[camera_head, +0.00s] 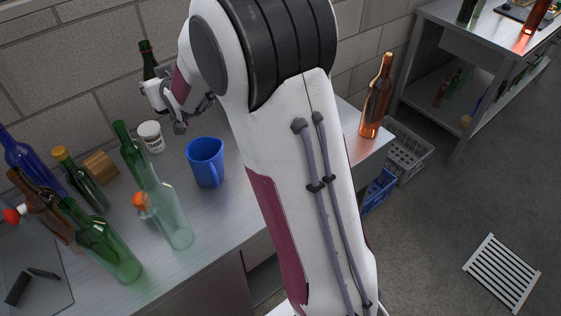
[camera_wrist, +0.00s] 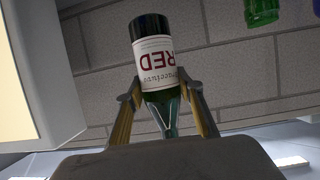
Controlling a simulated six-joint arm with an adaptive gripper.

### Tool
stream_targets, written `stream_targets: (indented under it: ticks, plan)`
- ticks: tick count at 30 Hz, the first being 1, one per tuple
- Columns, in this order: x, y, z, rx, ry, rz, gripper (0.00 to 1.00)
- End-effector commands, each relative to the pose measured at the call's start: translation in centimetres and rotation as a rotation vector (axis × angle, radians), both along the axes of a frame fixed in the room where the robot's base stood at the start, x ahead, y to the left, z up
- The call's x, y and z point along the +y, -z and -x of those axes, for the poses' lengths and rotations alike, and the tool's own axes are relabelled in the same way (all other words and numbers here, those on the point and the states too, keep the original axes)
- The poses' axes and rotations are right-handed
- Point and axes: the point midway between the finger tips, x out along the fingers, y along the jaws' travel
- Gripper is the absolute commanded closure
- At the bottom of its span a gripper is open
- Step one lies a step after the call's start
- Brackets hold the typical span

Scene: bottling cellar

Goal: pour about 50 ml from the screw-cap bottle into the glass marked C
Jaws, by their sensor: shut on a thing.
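My gripper (camera_wrist: 160,92) is shut on a dark green bottle (camera_wrist: 151,62) with a white label reading RED. One finger lies on each side of it in the wrist view, where the lettering appears upside down. In the head view the bottle (camera_head: 148,62) rises behind my white wrist, neck up and close to upright; its lower part is hidden. I cannot make out a screw cap on it. I can identify no glass marked C; my arm covers much of the table. A white tub (camera_head: 151,136) with dark print stands below my wrist.
A blue mug (camera_head: 205,163) stands on the metal table (camera_head: 219,221). An amber bottle (camera_head: 376,98) stands near the right edge.

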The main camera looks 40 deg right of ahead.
Motion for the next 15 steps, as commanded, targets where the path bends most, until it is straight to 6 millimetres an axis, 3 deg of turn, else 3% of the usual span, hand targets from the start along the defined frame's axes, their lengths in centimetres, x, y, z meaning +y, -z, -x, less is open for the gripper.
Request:
stream_targets:
  ticks: [15]
  plan:
    - [-1.9, -0.5, 0.2, -0.003, 0.11, 0.0, 0.97]
